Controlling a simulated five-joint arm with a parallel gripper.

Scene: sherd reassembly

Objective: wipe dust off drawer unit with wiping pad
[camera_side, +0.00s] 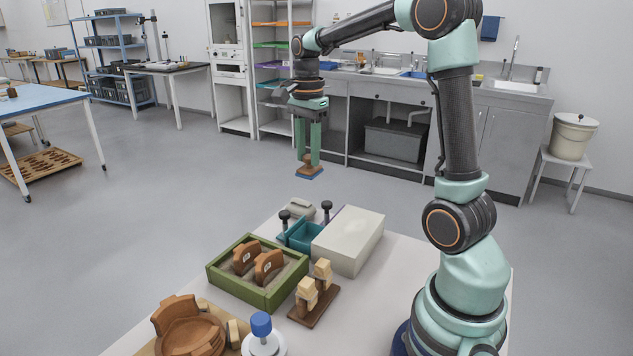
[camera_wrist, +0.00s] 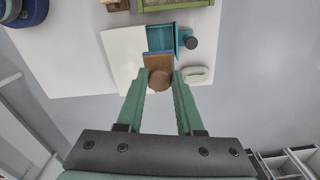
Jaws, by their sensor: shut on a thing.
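My gripper (camera_side: 309,157) is shut on the wiping pad (camera_side: 309,173), a brown block with a round handle and a bluish underside. It hangs in the air beyond the far edge of the white table, clear of everything. In the wrist view the pad (camera_wrist: 157,62) sits between the fingertips (camera_wrist: 159,82).
A green tray (camera_side: 216,281) holding brown sherds stands left of the unit. A wooden stand with pale blocks (camera_side: 312,293) is in front. A brown vessel (camera_side: 188,330), a blue-topped item (camera_side: 261,324) and a small white rounded object (camera_side: 299,207) are also on the table.

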